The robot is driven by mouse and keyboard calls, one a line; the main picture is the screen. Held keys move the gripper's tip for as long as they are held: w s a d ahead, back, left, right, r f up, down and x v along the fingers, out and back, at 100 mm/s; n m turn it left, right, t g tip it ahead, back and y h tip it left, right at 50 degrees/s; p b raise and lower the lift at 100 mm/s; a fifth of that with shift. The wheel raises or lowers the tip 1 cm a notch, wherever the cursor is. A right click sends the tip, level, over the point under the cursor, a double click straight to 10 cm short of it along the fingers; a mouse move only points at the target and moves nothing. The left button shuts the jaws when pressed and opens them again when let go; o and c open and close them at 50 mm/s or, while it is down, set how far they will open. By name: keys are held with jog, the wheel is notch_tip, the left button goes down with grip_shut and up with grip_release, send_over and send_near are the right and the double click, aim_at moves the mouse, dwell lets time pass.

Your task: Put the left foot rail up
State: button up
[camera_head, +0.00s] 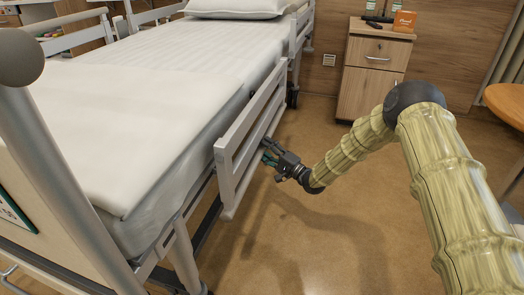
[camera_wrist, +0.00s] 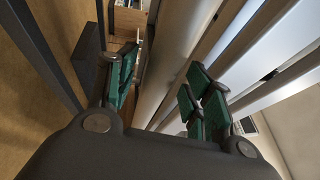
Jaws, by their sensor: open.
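The left foot rail (camera_head: 240,140), a light grey frame of long bars, hangs along the right side of the bed near its foot end. Its top bar is about level with the mattress. My gripper (camera_head: 270,156) is at the outer side of this rail, by its lower bars. In the wrist view my gripper (camera_wrist: 160,90) is open, with green pads on both fingers. A broad grey bar of the rail (camera_wrist: 178,50) runs between and beyond the fingers. I cannot tell whether a finger touches it.
The white mattress (camera_head: 150,85) lies left of the rail, with a pillow (camera_head: 237,7) at the far end. The grey footboard post (camera_head: 55,150) stands at the near left. A wooden bedside cabinet (camera_head: 372,70) stands at the back. A round table (camera_head: 508,103) is at the right edge. The floor (camera_head: 290,225) beside the bed is clear.

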jog(key=shift+b+x, duration=0.3)
jog(key=shift+x, duration=0.9)
jog(key=shift+d, duration=0.1)
grip_shut()
